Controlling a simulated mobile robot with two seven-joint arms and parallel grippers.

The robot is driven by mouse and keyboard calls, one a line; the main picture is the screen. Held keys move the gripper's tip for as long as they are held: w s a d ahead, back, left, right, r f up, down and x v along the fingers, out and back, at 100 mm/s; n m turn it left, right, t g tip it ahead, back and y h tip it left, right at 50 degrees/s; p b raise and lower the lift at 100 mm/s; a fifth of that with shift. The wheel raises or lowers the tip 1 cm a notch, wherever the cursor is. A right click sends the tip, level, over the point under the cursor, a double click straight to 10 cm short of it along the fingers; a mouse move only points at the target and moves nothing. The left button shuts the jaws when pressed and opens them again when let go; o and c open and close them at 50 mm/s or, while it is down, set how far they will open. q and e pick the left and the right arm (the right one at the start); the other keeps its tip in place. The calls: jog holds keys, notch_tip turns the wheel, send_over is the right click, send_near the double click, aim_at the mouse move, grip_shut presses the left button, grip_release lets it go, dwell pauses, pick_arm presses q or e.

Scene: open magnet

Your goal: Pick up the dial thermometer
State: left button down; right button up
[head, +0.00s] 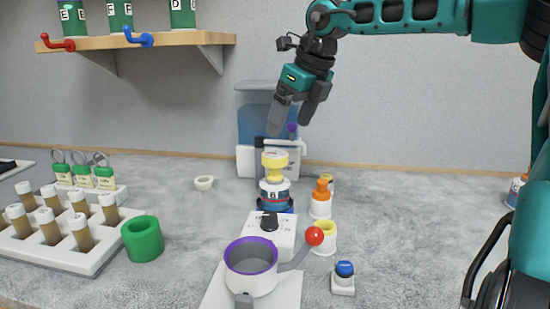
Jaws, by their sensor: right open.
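I cannot make out a dial thermometer for certain in the head view. My right gripper (291,118) hangs from the arm at the upper right, with its two fingers apart and pointing down. It is open, and I see nothing held between the fingers. It overlaps the water dispenser (251,125) in the picture, above a bottle with a yellow top (274,161). A pale bar with a dark end (284,144) shows just below the fingers; I cannot tell what it is. My left gripper is not in view.
A purple-rimmed pot on a white stand (236,264) has a red-knobbed lever (314,236) beside it. Left are a green ring (142,240) and a vial rack (97,263). An orange-topped bottle (321,202) and blue button (344,268) stand right. A wall shelf (140,41) is upper left.

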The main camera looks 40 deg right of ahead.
aim_at(276, 155)
jog(key=x, duration=0.7)
jog(key=shift+s+a+b, duration=0.1)
jog(key=shift+b, duration=0.25)
jog(key=shift+x, duration=2.85)
jog(key=shift+r, duration=0.1)
jog(key=shift+c, duration=0.2)
jog(key=c, duration=1.1)
jog(key=shift+c, duration=0.5)
jog(key=shift+r, duration=0.15)
